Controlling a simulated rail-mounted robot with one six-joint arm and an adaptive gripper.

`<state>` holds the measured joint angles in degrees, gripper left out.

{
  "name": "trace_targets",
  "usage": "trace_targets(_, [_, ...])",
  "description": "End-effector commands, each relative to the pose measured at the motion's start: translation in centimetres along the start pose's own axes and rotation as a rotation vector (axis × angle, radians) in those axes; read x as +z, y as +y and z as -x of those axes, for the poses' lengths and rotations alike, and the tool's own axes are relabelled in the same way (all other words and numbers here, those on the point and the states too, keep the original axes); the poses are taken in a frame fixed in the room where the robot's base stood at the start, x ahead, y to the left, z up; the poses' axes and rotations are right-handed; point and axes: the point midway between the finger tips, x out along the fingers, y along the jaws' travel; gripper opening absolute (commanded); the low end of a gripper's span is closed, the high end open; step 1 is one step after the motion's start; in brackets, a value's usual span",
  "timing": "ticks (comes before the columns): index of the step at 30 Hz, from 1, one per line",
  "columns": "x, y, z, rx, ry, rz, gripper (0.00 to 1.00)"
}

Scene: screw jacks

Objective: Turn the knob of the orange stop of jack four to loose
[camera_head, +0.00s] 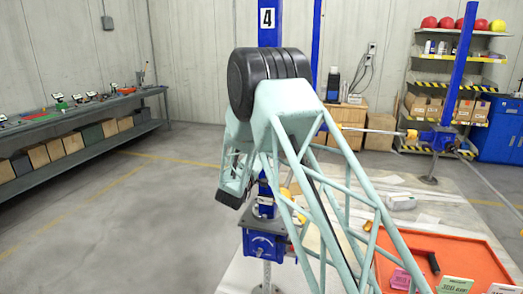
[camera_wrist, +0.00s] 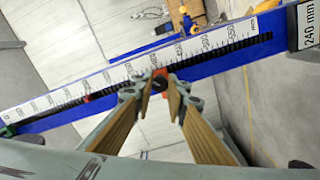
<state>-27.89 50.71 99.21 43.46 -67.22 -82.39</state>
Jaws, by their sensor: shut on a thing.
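Jack four's blue post carries a "4" plate (camera_head: 267,18) in the head view, with its lower part behind my arm. In the wrist view the blue post (camera_wrist: 216,63) runs slantwise with a white scale and a dark toothed strip. The orange stop (camera_wrist: 161,73) sits on it near the middle. My gripper (camera_wrist: 160,88) has its tan-padded fingers closed in on a small dark knob (camera_wrist: 159,84) in front of the stop. The fingertips hide much of the knob, so its turn angle cannot be read. My arm hides the fingers in the head view.
Jack four's blue base (camera_head: 264,245) stands below my arm. An orange tray (camera_head: 455,252) lies at right; open floor lies left.

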Motion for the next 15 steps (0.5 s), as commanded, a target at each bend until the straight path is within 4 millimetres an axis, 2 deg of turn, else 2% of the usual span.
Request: trace_targets(15, [-0.14, 0.23, 0.0, 0.0, 0.0, 0.444, 0.03])
